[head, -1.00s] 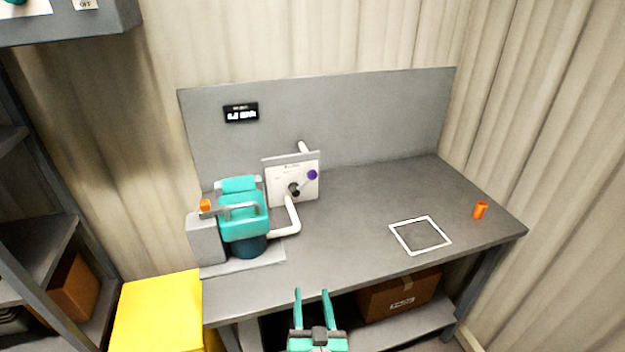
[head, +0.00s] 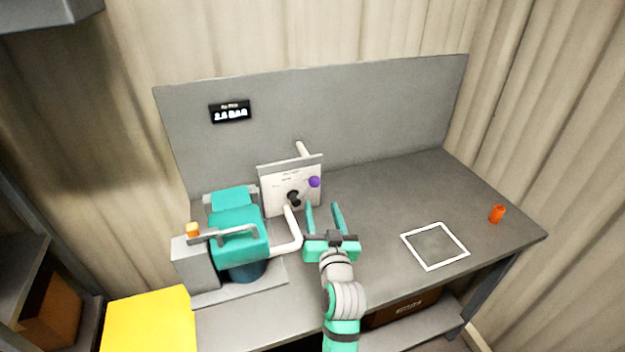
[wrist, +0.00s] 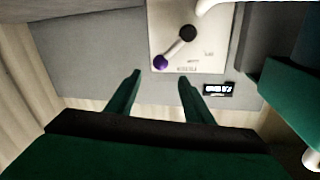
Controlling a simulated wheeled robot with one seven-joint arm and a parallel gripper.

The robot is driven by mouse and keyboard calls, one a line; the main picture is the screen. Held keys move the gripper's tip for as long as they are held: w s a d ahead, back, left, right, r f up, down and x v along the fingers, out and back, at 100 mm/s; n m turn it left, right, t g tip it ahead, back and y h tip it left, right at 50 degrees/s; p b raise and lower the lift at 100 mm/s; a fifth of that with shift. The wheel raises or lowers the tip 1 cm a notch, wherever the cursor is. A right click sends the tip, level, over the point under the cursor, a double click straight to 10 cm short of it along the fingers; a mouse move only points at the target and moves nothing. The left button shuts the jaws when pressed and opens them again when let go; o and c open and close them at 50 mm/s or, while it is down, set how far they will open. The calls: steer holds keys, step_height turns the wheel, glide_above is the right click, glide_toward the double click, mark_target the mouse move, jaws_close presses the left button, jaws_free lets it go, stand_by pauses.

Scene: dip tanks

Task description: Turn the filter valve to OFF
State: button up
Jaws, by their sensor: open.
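The filter valve is a white panel (head: 277,199) with a dark hub and a lever ending in a purple knob (head: 314,182). In the head view the lever points up and right from the hub. The wrist view also shows the panel (wrist: 212,50) and the purple knob (wrist: 161,62), with the lever slanting from the dark hub (wrist: 188,32). The panel's lettering is too small to read. My gripper (head: 323,207) is open and empty, in front of the panel and a little right of it, apart from the knob. Its two fingers (wrist: 156,80) also show in the wrist view.
A teal-topped filter canister (head: 237,225) with a grey box and orange knob stands left of the panel. A white pipe (head: 291,240) runs between them. A display (head: 230,112) is on the back board. A white square outline (head: 408,246) and orange cylinder (head: 497,214) lie right.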

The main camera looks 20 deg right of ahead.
mark_target(315, 185)
steer(key=w, duration=0.3)
steer(key=w+d, duration=0.1)
steer(key=w, duration=0.6)
steer(key=shift+w+d, duration=0.3)
steer(key=shift+d, duration=0.05)
